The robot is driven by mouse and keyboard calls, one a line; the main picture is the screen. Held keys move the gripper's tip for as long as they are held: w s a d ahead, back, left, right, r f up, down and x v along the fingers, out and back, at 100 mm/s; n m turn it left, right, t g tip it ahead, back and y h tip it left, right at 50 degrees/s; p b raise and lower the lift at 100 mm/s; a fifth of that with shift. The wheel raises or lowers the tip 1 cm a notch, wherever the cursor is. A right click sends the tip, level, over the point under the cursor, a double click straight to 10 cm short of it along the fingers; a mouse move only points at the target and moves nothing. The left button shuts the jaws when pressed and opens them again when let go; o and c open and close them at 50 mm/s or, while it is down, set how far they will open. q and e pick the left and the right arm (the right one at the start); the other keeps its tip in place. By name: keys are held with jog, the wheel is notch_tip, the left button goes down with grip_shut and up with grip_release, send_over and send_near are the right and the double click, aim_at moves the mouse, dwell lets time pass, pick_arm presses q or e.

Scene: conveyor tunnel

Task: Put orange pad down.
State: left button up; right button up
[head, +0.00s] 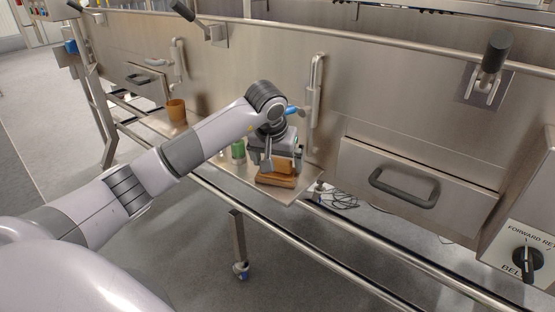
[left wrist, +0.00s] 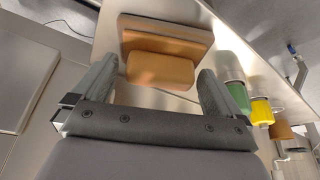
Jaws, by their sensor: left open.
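The orange pad (left wrist: 160,69) lies in the left wrist view against a larger brown block (left wrist: 180,33). Whether it rests on the block or beside it is hard to tell. In the head view the pad and block (head: 275,180) show as a brown-orange stack on the metal shelf (head: 300,192), near its right end. My left gripper (head: 279,166) is just above them, pointing down. In the left wrist view its fingers (left wrist: 159,80) are open, one on each side of the pad, with gaps visible. My right gripper is not in view.
A green can (left wrist: 238,97), a yellow can (left wrist: 261,112) and an orange-brown cup (head: 177,110) stand along the shelf to the left. A vertical handle (head: 314,90) rises behind my gripper. A drawer with a dark handle (head: 403,188) is at right.

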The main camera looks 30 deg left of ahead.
pick_arm(q)
jog(key=v, duration=1.1)
jog(key=s+d+f+n+g+h, duration=0.1)
jog(key=s+d+f+h, duration=0.1)
jog(key=d+f+h, duration=0.35)
jog(key=s+d+f+n+g+h, duration=0.1)
jog(key=d+f+h, duration=0.1)
jog(key=d, duration=0.7)
jog(key=s+d+r+n+t+h, duration=0.1)
jog(key=s+d+n+h, duration=0.2)
jog(key=d+n+h, duration=0.4)
jog(key=s+d+n+t+h, duration=0.1)
jog(key=s+d+n+h, duration=0.4)
jog(key=n, duration=0.4)
jog(key=w+a+f+n+t+y, duration=0.1)
jog(key=a+f+n+t+y, duration=0.45)
jog(key=n, duration=1.05)
jog(key=w+a+f+n+t+y, duration=0.1)
jog(key=a+f+n+t+y, duration=0.4)
jog(key=n, duration=1.2)
jog(key=s+a+f+n+g+y, duration=0.1)
jog(key=s+f+n+g+y, duration=0.1)
jog(key=s+f+n, duration=0.4)
jog(key=s+a+f+n+g+y, duration=0.2)
jog(key=s+f+n, duration=0.5)
jog(key=f, duration=0.5)
jog(key=shift+n+y, duration=0.7)
jog(key=shift+n, duration=0.4)
